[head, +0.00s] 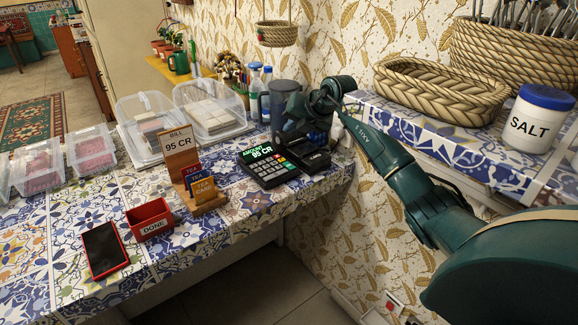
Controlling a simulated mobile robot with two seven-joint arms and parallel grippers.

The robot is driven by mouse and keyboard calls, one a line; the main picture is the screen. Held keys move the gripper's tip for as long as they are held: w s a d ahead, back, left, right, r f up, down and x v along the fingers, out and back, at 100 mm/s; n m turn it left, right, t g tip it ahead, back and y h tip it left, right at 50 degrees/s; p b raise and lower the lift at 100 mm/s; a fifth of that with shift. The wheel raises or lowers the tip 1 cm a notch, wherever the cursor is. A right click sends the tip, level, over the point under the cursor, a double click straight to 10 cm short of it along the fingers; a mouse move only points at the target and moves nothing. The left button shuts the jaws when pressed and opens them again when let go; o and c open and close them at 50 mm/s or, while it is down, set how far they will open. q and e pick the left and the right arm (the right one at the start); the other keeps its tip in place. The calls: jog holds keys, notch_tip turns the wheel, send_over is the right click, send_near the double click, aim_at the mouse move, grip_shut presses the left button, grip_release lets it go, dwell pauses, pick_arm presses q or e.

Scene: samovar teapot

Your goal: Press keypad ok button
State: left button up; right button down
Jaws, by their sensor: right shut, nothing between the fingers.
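The keypad terminal (266,174) lies on the tiled counter, and its lit screen (261,151) reads "AMOUNT 95 CR". Small coloured keys line the right side of its key field; the ok button is too small to make out for sure. My right gripper (288,138) comes in from the right and is shut and empty. It points down at the back right of the keypad terminal, near its upper edge. I cannot tell whether the fingertips touch anything. My left gripper is out of view.
A black device (310,159) stands just right of the keypad. A wooden card holder (207,199) with a "BILL 95 CR" sign, a red "DONE" box (150,219) and a red-edged tablet (104,249) lie left. A shelf with a basket (441,92) and salt jar (537,118) is right.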

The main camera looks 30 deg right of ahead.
aim_at(292, 167)
jog(key=shift+f, duration=0.1)
